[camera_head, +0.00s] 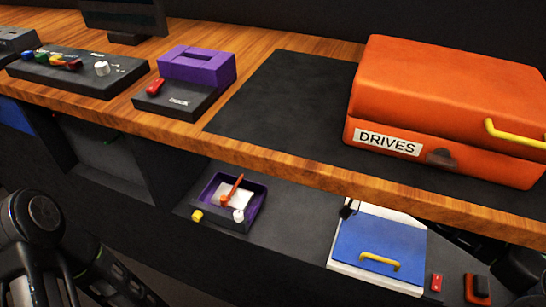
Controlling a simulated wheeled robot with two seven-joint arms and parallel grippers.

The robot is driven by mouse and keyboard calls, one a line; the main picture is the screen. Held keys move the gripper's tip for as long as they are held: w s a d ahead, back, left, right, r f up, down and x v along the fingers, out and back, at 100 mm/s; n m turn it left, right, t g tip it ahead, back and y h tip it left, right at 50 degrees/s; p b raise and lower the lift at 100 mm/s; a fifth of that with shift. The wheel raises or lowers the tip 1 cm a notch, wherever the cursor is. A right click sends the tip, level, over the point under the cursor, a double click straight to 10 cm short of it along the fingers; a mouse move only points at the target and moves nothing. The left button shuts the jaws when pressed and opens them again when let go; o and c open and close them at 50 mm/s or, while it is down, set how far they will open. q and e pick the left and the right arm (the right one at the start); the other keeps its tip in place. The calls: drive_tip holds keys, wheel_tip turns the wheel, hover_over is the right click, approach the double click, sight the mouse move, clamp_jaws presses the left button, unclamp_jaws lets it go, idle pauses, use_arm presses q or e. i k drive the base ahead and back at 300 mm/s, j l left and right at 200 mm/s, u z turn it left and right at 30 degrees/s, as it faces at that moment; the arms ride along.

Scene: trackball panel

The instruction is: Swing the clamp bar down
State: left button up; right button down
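No part is plainly marked as the clamp bar. An orange stick (232,188) stands tilted in a purple-rimmed tray (258,207) on the lower shelf, beside a white knob (238,215); I cannot tell if this is the bar. A small black clip-like piece (348,210) sits at the top left of a blue panel (377,242) with a yellow handle (380,261). My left gripper (48,288) is at the bottom left corner, dark and cut by the frame, well away from the tray.
An orange case (445,100) marked DRIVES stands on a black mat (285,95) on the wooden desk (185,130). A purple block (197,66) and a knobbed panel (85,72) stand left of it. The desk edge overhangs the lower shelf. A yellow cube (197,216) lies by the tray.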

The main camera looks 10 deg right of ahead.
sight(224, 199)
drive_tip(key=k, duration=1)
